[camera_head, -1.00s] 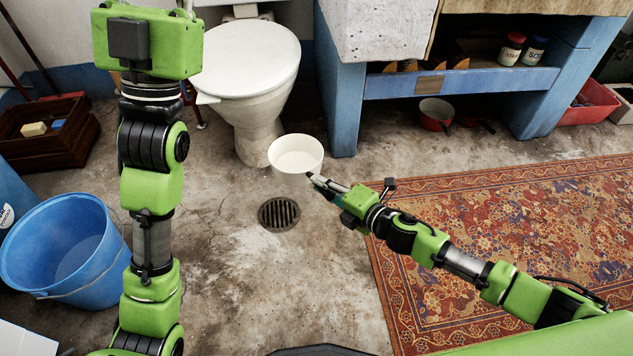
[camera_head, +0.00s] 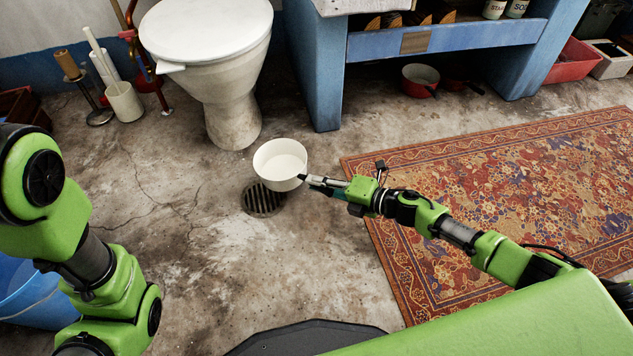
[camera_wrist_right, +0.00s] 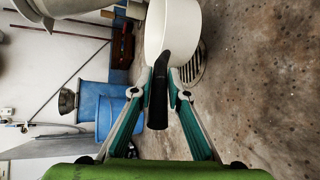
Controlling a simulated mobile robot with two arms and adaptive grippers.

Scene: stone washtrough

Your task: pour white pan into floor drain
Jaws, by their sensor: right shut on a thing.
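The white pan (camera_head: 281,160) is held upright in the air, its pale inside facing up in the head view. My right gripper (camera_head: 306,180) is shut on its dark handle. In the right wrist view the handle (camera_wrist_right: 158,90) lies between my fingers, with the pan's white side (camera_wrist_right: 172,28) beyond them. The floor drain (camera_head: 262,203) is a dark round slotted grate. In the head view the pan overlaps its upper edge; in the wrist view the grate (camera_wrist_right: 192,68) shows partly behind the pan. My left arm is at the left; its gripper is out of frame.
A white toilet (camera_head: 232,110) stands behind the pan. A patterned rug (camera_head: 500,200) covers the right floor. A blue bucket (camera_head: 35,300) is at the lower left, partly behind my left arm. A red pot (camera_head: 420,80) sits under the blue-framed bench (camera_head: 316,80). Floor around the drain is bare.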

